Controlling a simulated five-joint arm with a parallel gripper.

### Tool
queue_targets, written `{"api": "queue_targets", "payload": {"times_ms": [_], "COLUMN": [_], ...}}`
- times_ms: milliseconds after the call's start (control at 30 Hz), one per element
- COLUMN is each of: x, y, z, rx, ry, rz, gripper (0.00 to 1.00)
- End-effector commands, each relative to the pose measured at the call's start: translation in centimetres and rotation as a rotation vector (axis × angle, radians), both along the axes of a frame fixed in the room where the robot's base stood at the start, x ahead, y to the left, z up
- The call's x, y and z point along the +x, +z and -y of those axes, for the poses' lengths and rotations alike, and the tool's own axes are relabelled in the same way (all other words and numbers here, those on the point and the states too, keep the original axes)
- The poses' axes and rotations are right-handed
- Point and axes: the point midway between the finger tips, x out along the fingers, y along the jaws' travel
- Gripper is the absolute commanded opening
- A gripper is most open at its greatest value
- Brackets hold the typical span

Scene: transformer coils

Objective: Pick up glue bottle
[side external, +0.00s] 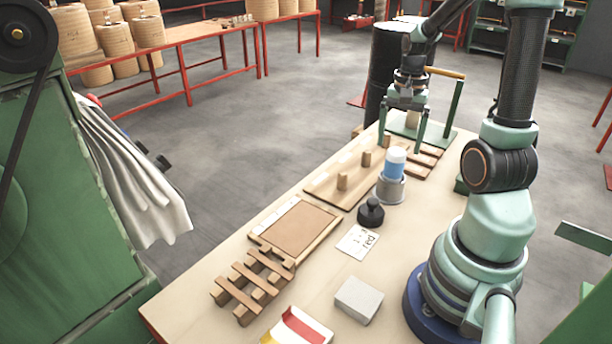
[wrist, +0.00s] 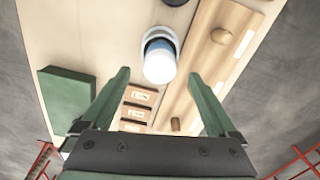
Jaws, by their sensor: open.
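The likely glue bottle (side external: 395,164) is blue with a white top and stands upright in a grey metal cup (side external: 390,190) on the table. In the wrist view the bottle (wrist: 159,62) shows from above as a white round top with blue behind it, just beyond my fingertips. My gripper (side external: 404,148) is open and empty, pointing down behind the bottle toward the table's far end. In the wrist view its two green fingers (wrist: 159,76) are spread wide, with the bottle between their directions but apart from them. No label is readable.
A wooden board with pegs (side external: 335,186) lies left of the cup. A black knobbed object (side external: 371,211), a card (side external: 358,242) and a grey block (side external: 358,300) lie nearer.

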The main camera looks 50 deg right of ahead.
Motion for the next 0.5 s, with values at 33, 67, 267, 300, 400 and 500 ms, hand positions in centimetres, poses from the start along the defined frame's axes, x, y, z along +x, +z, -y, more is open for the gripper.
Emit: {"api": "queue_targets", "payload": {"times_ms": [33,67,267,300,400,500], "x": [0.0,0.0,0.0,-0.1,-0.2,-0.1], "y": [-0.6,-0.9,-2.2,-2.7,-4.2,-5.5], "z": [-0.1,-0.1,-0.2,-0.3,-0.4,-0.4], "rx": [0.003,0.003,0.002,0.003,0.003,0.003], "ry": [0.001,0.001,0.002,0.002,0.003,0.002], "rz": [-0.003,-0.003,-0.001,-0.003,-0.004,-0.003], "gripper": [0.94,0.94,0.94,0.94,0.94,0.94]}}
